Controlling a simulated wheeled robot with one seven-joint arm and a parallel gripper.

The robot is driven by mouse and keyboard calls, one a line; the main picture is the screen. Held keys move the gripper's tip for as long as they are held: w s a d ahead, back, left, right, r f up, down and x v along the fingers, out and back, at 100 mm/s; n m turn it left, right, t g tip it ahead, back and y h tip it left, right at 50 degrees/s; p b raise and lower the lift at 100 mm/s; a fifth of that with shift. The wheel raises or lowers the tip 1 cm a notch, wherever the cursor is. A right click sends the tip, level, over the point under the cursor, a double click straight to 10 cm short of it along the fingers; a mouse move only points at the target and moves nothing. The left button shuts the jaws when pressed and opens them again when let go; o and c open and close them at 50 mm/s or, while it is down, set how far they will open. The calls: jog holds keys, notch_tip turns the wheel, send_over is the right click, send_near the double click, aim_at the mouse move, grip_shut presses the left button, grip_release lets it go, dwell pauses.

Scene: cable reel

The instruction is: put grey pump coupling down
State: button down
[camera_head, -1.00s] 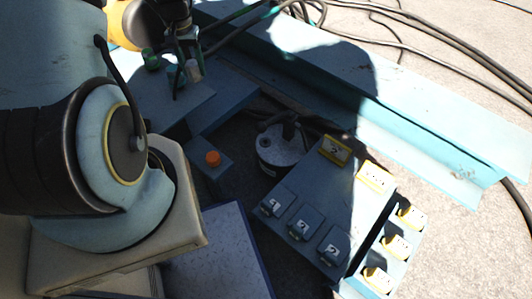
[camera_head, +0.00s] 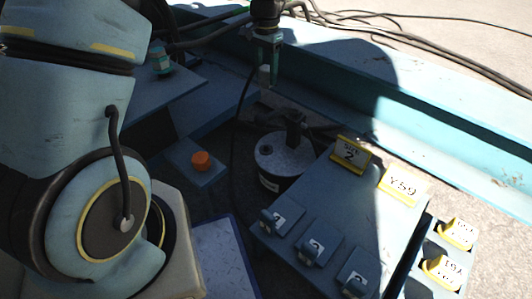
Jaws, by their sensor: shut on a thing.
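My gripper (camera_head: 267,50) hangs at the top centre, its teal fingers pointing down. It is shut on a small grey piece, which I take to be the grey pump coupling (camera_head: 264,75). The coupling sticks out below the fingertips, roughly upright, and looks held in the air. The fingers hide its upper part. Below it and slightly right stands a dark drum with a speckled grey top (camera_head: 283,150). I cannot tell the exact height of the coupling above the surfaces behind it.
A blue panel (camera_head: 335,215) with numbered dark blocks and yellow tags is at the lower right. An orange button (camera_head: 200,161) sits on a blue box left of the drum. A teal beam (camera_head: 420,120) runs behind, with black cables (camera_head: 430,50) beyond.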

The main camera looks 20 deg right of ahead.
notch_tip(320, 180, down, 27)
jog(key=b, duration=0.9)
jog(key=shift+f+b, duration=0.2)
jog(key=shift+b, duration=0.2)
jog(key=shift+f, duration=0.1)
jog(key=c, duration=0.6)
grip_release()
